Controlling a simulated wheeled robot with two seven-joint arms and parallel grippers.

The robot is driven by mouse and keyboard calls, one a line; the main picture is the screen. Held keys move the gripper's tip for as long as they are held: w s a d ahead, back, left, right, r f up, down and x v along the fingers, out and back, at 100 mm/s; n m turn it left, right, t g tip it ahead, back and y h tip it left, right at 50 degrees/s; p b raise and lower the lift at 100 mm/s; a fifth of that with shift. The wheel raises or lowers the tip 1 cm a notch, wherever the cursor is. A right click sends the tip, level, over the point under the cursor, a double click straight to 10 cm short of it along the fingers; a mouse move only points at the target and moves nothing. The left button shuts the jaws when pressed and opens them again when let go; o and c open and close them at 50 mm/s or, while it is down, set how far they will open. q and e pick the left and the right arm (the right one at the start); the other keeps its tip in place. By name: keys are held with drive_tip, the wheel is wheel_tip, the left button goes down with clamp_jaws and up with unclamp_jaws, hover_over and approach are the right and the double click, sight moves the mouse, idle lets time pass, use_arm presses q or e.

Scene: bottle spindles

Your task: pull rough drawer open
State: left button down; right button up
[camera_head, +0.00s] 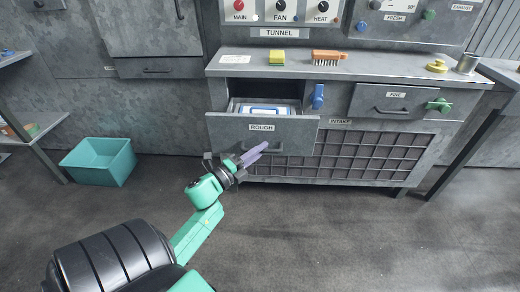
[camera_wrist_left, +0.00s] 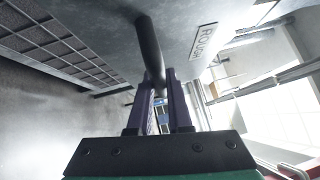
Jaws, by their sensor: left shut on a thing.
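The rough drawer (camera_head: 228,130), a grey metal drawer with a "ROUGH" label, stands pulled out from the cabinet under the counter. Its open top shows a white and blue thing inside. In the left wrist view its front (camera_wrist_left: 195,20) and dark bar handle (camera_wrist_left: 149,45) are close up. My left gripper (camera_head: 262,148) has purple fingers and is in front of the drawer's lower front. In the left wrist view the fingers (camera_wrist_left: 157,80) are shut on the handle. The head view hides most of the handle behind the gripper. My right gripper is not in view.
The fine drawer (camera_head: 380,101) is closed at the right, with a green knob (camera_head: 438,105) beside it. A blue knob (camera_head: 318,96) sits beside the rough drawer. The intake grille (camera_head: 350,155) is below. A teal bin (camera_head: 98,162) stands on the floor at left; the floor in front is clear.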

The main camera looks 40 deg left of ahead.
use_arm(q)
drive_tip(key=c, duration=0.8)
unclamp_jaws()
drive_tip(key=shift+c, duration=0.2)
drive_tip(key=s+a+f, duration=0.2)
drive_tip(key=s, duration=1.2)
drive_tip(key=shift+s+p, duration=0.15)
drive_tip(key=shift+p, duration=0.2)
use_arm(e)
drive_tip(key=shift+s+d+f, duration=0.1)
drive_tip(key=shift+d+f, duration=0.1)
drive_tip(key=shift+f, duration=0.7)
use_arm(q)
drive_tip(key=shift+a, duration=0.1)
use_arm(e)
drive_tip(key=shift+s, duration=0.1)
